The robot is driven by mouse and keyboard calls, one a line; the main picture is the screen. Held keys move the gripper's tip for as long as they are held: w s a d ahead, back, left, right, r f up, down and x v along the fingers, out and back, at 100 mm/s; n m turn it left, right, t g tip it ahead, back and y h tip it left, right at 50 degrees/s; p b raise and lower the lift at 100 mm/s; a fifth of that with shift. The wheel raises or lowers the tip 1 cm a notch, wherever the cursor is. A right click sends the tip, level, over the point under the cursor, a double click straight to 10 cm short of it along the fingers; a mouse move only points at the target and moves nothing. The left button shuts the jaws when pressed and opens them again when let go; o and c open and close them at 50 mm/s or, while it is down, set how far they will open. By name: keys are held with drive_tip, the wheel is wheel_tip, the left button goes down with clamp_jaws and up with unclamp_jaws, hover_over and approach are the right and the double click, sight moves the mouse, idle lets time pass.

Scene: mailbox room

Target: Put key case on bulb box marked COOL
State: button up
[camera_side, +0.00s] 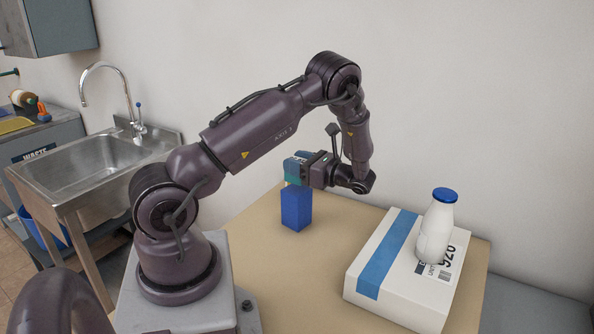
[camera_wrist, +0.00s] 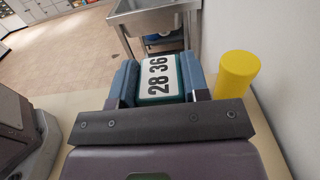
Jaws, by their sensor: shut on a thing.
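My gripper (camera_side: 297,169) points left and is shut on a small teal-edged block with a white face reading "28 36" (camera_wrist: 158,79), seen between the blue fingers in the wrist view. It may be the key case; I cannot confirm that. A tall blue box (camera_side: 296,209) stands upright on the table just below the gripper. It may be a bulb box, but no COOL marking is readable. I cannot tell whether the held block touches it.
A white carton with a blue stripe (camera_side: 375,262) lies at the table's right, with a blue-capped white bottle (camera_side: 436,228) upright on it. A yellow cylinder (camera_wrist: 238,74) stands near the wall. A sink (camera_side: 90,165) is to the left.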

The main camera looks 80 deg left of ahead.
drive_tip(key=shift+f, duration=1.05)
drive_tip(key=shift+f, duration=0.1)
drive_tip(key=o, duration=1)
drive_tip(key=shift+c, duration=0.2)
